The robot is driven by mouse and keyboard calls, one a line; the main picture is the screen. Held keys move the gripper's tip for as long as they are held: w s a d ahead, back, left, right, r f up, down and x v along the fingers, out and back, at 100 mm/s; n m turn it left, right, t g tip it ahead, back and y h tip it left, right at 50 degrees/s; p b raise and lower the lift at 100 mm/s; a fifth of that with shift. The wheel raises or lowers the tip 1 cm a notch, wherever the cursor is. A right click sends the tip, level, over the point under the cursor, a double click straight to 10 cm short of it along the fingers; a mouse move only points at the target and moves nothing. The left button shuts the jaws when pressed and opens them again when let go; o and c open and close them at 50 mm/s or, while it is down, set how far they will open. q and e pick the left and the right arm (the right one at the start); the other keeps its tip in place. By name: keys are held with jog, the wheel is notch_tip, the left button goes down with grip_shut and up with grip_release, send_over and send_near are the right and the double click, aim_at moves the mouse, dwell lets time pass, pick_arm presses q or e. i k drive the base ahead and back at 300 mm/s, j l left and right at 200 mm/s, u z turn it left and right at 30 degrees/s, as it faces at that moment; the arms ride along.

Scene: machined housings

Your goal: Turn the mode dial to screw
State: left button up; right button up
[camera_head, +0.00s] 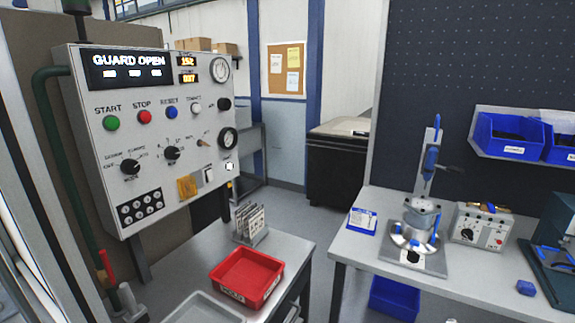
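A grey control panel (95,185) fills the left of the head view, with its display reading "GUARD OPEN". It carries two black rotary dials with small labels around them: a left dial (130,167) and a right dial (172,153). The labels are too small to read surely, so I cannot tell which is the mode dial or which setting either pointer marks. A small grey control box (481,227) with a dark knob and a red button stands on the right bench. Neither of my grippers is in view.
Below the panel, a grey table holds a red bin (247,277), a grey tray (203,308) and a rack of plates (250,222). A red-handled item (108,266) stands at lower left. A press fixture (418,228) stands on the right bench (375,246). Floor shows between the tables.

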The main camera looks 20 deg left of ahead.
aim_at(128, 167)
jog(key=u, duration=1.55)
